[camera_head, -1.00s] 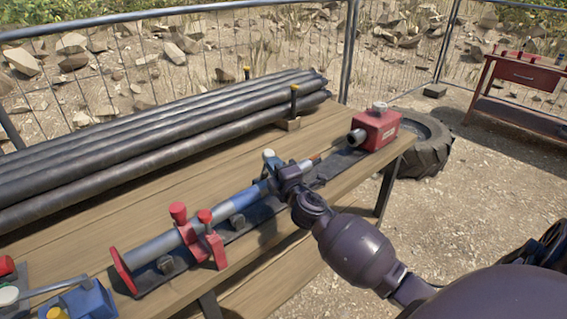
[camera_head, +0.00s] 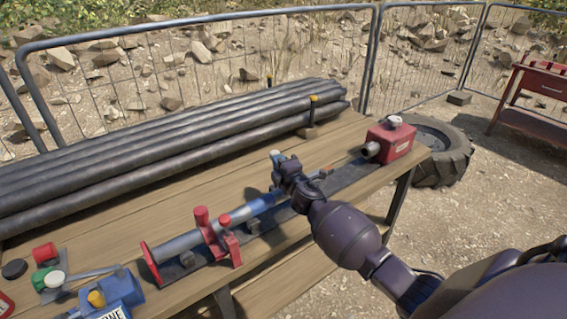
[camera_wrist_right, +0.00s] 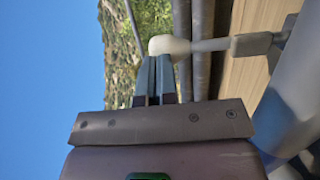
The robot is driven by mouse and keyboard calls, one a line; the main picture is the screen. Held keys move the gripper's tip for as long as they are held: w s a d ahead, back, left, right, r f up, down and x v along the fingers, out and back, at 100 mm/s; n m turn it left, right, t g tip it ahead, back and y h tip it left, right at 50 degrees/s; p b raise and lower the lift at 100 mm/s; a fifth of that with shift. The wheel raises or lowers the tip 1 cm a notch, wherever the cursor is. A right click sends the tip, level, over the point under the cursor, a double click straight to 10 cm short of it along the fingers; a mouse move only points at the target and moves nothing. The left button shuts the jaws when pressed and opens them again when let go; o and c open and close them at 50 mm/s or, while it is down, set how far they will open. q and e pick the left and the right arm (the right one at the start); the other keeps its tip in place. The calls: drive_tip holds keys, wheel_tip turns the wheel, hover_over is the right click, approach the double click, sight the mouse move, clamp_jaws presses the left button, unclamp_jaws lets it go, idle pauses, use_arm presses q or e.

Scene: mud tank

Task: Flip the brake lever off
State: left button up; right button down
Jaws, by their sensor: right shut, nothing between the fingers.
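A lever with a pale knob (camera_head: 276,157) stands on the blue middle part of the long pipe assembly (camera_head: 190,240) on the wooden bench. My right gripper (camera_head: 281,164) is at this knob and hides much of the lever's base. In the right wrist view, the fingers (camera_wrist_right: 155,78) are shut together with nothing between them. Their tips are at the white knob (camera_wrist_right: 170,45), touching or very close. The lever's thin stem (camera_wrist_right: 210,45) runs right from the knob to a grey joint (camera_wrist_right: 250,45). My left gripper is not in view.
Black pipes (camera_head: 170,145) lie stacked along the bench's far side. A red box (camera_head: 390,142) sits at the right end and red clamps (camera_head: 217,232) stand left of the gripper. A blue device (camera_head: 120,292) with another white-knobbed lever is at lower left. A tire lies beyond the bench.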

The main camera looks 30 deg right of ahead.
sight(272, 153)
drive_tip(key=shift+w+r+g+p, duration=0.25)
drive_tip(key=shift+w+g+p, duration=0.15)
drive_tip(key=shift+w+p, duration=0.2)
drive_tip(key=shift+w+r+g+p, duration=0.2)
drive_tip(key=shift+w+g+p, duration=0.25)
drive_tip(key=shift+w, duration=0.2)
drive_tip(key=shift+w+a+f, duration=0.1)
drive_tip(key=shift+w+a, duration=0.05)
drive_tip(key=shift+w+p, duration=0.3)
drive_tip(key=shift+w, duration=0.15)
drive_tip(key=shift+w, duration=0.1)
drive_tip(key=shift+r, duration=0.3)
drive_tip(key=shift+r, duration=0.1)
